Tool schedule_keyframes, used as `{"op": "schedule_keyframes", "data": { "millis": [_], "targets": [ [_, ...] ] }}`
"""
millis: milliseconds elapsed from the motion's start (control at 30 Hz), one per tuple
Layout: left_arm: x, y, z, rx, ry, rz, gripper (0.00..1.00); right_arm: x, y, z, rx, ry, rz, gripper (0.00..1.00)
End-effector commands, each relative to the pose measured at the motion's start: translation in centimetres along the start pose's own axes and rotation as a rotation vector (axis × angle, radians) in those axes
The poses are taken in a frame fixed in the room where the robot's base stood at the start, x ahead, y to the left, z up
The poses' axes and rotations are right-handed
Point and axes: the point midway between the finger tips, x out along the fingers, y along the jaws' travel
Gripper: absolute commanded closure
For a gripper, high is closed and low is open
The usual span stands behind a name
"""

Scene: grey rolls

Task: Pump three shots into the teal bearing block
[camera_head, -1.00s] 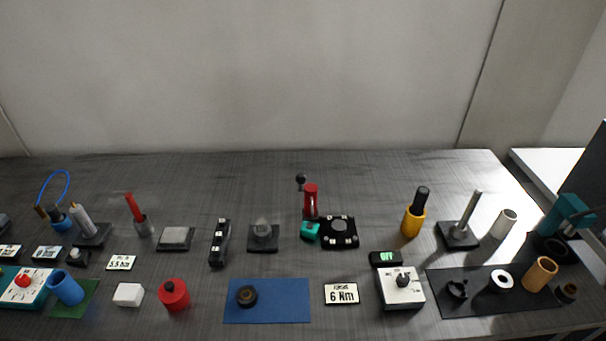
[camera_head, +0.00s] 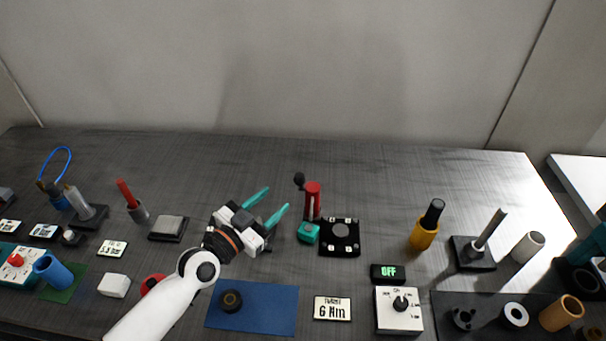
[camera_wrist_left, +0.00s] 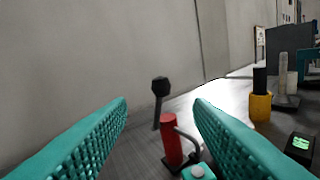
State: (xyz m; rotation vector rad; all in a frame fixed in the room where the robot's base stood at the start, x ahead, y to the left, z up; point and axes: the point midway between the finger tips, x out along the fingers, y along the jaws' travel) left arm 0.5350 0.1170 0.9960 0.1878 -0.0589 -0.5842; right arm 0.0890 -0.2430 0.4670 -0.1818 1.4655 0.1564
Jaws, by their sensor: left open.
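The teal bearing block (camera_head: 308,232) sits on the table at the front left of a black base plate. A red pump (camera_head: 313,200) with a black-knobbed lever (camera_head: 299,180) stands just behind it. My left gripper (camera_head: 272,205) is open and empty, to the left of the pump, its teal fingers pointing toward the back right. In the left wrist view the red pump (camera_wrist_left: 171,139) and its black knob (camera_wrist_left: 160,87) show between the spread fingers, farther off and untouched. The block (camera_wrist_left: 198,171) shows partly at the bottom edge there. My right gripper is not in view.
A black plate with a round disc (camera_head: 340,236) lies right of the block. A yellow bottle (camera_head: 425,228) and a post on a base (camera_head: 473,255) stand farther right. A blue mat (camera_head: 270,310) lies in front. The table behind the pump is clear.

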Motion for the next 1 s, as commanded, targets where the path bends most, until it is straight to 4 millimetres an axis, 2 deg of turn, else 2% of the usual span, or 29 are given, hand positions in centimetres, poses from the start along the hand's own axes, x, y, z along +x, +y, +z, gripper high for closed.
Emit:
{"op": "schedule_keyframes", "data": {
  "millis": [200, 400, 500, 700, 933, 1000],
  "targets": [
    [4.6, -0.1, 0.4, -0.003, -0.003, -0.002, 0.53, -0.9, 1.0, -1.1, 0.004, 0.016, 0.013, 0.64],
    [8.1, -0.1, 0.1, -0.001, 0.0, -0.003, 0.53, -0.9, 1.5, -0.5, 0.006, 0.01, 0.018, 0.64],
    [9.3, -0.1, 0.1, -0.003, -0.001, -0.002, 0.53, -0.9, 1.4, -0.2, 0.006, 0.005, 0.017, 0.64],
    [10.3, -0.1, 0.1, -0.001, 0.001, -0.003, 0.53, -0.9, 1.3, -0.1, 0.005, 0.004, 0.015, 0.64],
    [10.3, -0.2, 0.1, -0.001, 0.001, -0.003, 0.53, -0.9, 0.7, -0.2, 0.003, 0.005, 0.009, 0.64],
    [10.3, -0.2, 0.1, -0.001, 0.001, -0.003, 0.63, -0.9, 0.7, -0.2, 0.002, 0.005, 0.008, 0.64]
  ]
}}
